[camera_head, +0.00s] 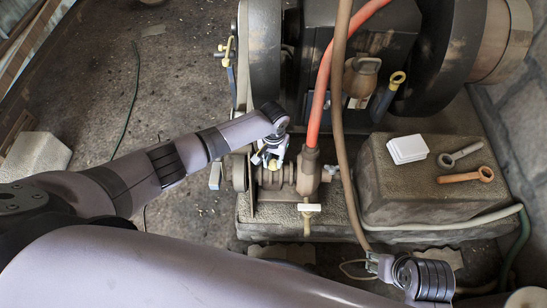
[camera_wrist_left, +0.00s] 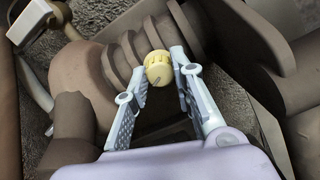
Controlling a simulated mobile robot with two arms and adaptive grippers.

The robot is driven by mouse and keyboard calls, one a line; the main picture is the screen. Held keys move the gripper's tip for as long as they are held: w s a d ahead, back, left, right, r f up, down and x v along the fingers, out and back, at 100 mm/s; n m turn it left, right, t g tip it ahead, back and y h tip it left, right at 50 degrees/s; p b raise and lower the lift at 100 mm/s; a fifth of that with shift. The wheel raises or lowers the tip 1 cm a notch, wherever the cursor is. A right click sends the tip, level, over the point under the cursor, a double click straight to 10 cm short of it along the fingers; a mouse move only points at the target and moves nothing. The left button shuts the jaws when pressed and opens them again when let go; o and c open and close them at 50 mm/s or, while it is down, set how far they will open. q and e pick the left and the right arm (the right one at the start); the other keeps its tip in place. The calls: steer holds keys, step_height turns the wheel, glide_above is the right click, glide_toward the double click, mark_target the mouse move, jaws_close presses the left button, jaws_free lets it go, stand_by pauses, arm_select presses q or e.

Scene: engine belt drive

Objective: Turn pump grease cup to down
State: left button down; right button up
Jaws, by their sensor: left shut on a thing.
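The pump grease cup is a small ribbed pale-yellow cap with a dark line on its face (camera_wrist_left: 158,68), on top of the brown pump body (camera_wrist_left: 82,75). In the head view the cup (camera_head: 272,164) is small and partly covered by my left gripper (camera_head: 268,158). In the left wrist view the two fingers of my left gripper (camera_wrist_left: 160,62) stand on either side of the cup and are shut on it. My right gripper (camera_head: 372,262) is low at the right in the head view, near a hose; its fingers are too small to read.
A white-handled valve (camera_head: 309,207) is in front. Open floor lies left.

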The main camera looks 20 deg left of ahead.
arm_select(q)
steer(key=m+p, duration=0.2)
steer(key=m, duration=0.2)
steer(key=shift+m, duration=0.4)
steer(key=m+p, duration=0.1)
steer(key=m, duration=0.2)
steer(key=shift+m, duration=0.3)
steer(key=m, duration=0.3)
steer(key=shift+m, duration=0.4)
steer(key=m, duration=0.4)
steer(key=shift+m, duration=3.4)
arm_select(e)
step_height(320, 180, down, 11)
steer(key=shift+s+a+r+g, duration=0.15)
steer(key=shift+s+g, duration=0.25)
steer(key=shift+w+r, duration=0.25)
steer(key=shift+w, duration=0.05)
